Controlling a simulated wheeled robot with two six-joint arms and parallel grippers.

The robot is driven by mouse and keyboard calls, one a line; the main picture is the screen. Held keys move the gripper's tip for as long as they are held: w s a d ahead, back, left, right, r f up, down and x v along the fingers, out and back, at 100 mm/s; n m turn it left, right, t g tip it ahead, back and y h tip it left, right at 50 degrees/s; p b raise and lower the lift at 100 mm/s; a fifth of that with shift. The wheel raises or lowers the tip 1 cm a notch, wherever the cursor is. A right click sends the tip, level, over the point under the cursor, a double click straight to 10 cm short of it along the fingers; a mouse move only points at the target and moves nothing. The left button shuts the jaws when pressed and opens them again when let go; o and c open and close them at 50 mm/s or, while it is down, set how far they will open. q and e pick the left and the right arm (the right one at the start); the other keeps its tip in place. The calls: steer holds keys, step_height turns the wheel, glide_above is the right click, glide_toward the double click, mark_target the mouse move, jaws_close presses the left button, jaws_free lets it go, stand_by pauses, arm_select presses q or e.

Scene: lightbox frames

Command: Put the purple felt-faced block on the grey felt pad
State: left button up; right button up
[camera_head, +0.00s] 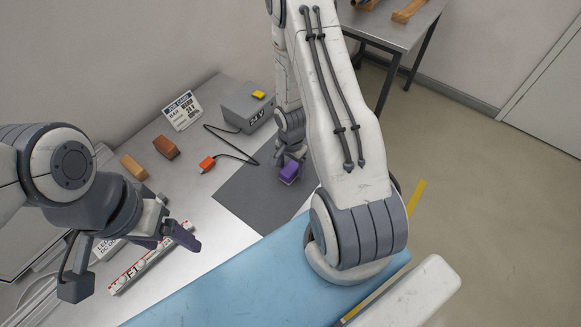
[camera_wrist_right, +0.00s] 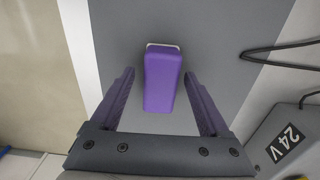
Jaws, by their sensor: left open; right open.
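The purple felt-faced block (camera_head: 290,171) is on the grey felt pad (camera_head: 246,197), near the pad's right side, partly behind my right arm. In the right wrist view the block (camera_wrist_right: 163,82) stands out against the grey pad (camera_wrist_right: 215,50), with a pale strip at its far end. My right gripper (camera_wrist_right: 160,74) is open, with one finger on each side of the block and a visible gap on both sides. My left gripper (camera_head: 186,236) is open and empty, left of the pad and well apart from the block.
A white-and-red strip (camera_head: 150,258) lies by my left gripper. A blue mat (camera_head: 225,285) lines the front.

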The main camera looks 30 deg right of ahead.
mark_target(291, 167)
step_height(291, 167, up, 12)
steer(key=p, duration=1.1)
steer(key=w+a+r+n, duration=0.2)
steer(key=a+r+n, duration=0.4)
steer(key=a+r, duration=0.3)
steer(key=s+a+r+n, duration=0.3)
steer(key=a+r+n, duration=0.3)
steer(key=r, duration=0.4)
steer(key=s+a+r+n, duration=0.4)
steer(key=s+r, duration=0.1)
steer(key=s, duration=0.3)
steer(key=s+a+r+n+y, duration=0.1)
steer(key=s+a+r+n, duration=0.4)
steer(key=s, duration=0.2)
steer(key=shift+s+r+n, duration=0.15)
steer(key=shift+s+n, duration=0.15)
steer(key=shift+s, duration=0.1)
